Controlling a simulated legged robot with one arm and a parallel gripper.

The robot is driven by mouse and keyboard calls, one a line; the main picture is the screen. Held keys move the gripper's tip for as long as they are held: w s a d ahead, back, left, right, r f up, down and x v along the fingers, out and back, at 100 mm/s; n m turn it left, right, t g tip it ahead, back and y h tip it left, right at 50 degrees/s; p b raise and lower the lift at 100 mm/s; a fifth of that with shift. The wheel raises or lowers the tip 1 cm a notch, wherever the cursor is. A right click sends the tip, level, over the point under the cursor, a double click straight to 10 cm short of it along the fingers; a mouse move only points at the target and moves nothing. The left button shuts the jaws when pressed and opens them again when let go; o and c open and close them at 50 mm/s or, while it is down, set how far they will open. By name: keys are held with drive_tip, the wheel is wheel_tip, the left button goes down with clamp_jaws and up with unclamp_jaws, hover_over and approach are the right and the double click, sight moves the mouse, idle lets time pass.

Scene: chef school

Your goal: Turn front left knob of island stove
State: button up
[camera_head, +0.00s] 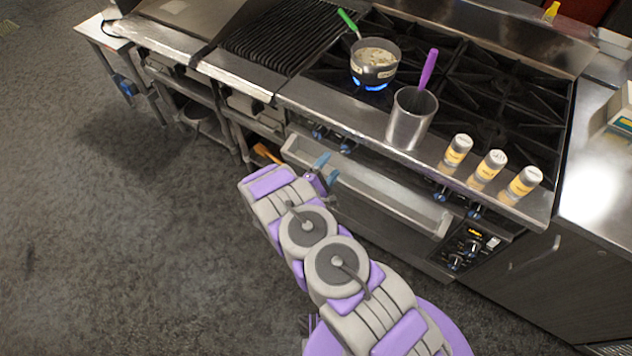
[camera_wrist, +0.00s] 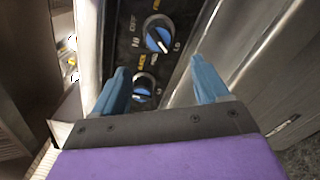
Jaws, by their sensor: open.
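The island stove (camera_head: 330,85) stands at upper centre in the head view, with blue-marked knobs along its front. Two of these, a left knob (camera_head: 318,131) and one to its right (camera_head: 347,146), are just beyond my gripper (camera_head: 327,169). In the wrist view, one knob (camera_wrist: 158,38) is ahead of the fingertips and the other (camera_wrist: 143,90) shows between the fingers, nearer the left one. My gripper (camera_wrist: 157,66) is open, with blue fingers apart and nothing held. I cannot tell whether a finger touches a knob. Small yellow labels beside the knobs are hard to read.
A pot (camera_head: 375,65) sits over a lit blue flame. A metal container (camera_head: 411,118) with a purple-handled utensil and several shakers (camera_head: 490,166) stand along the front ledge. The oven handle rail (camera_head: 370,185) runs below the knobs. Floor at left (camera_head: 90,220) is clear.

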sight(344, 151)
drive_tip(key=v, duration=0.8)
drive_tip(key=shift+p, duration=0.35)
drive_tip(key=w+d+m+b, duration=0.1)
drive_tip(key=w+d+m, duration=0.2)
drive_tip(key=m, duration=0.4)
drive_tip(key=w+d+m+b, duration=0.2)
drive_tip(key=w+d+m, duration=0.2)
drive_tip(key=w+m, duration=0.2)
drive_tip(key=w+d+m+b, duration=0.2)
drive_tip(key=w+d+m, duration=0.2)
drive_tip(key=m, duration=0.5)
drive_tip(key=shift+w, duration=0.35)
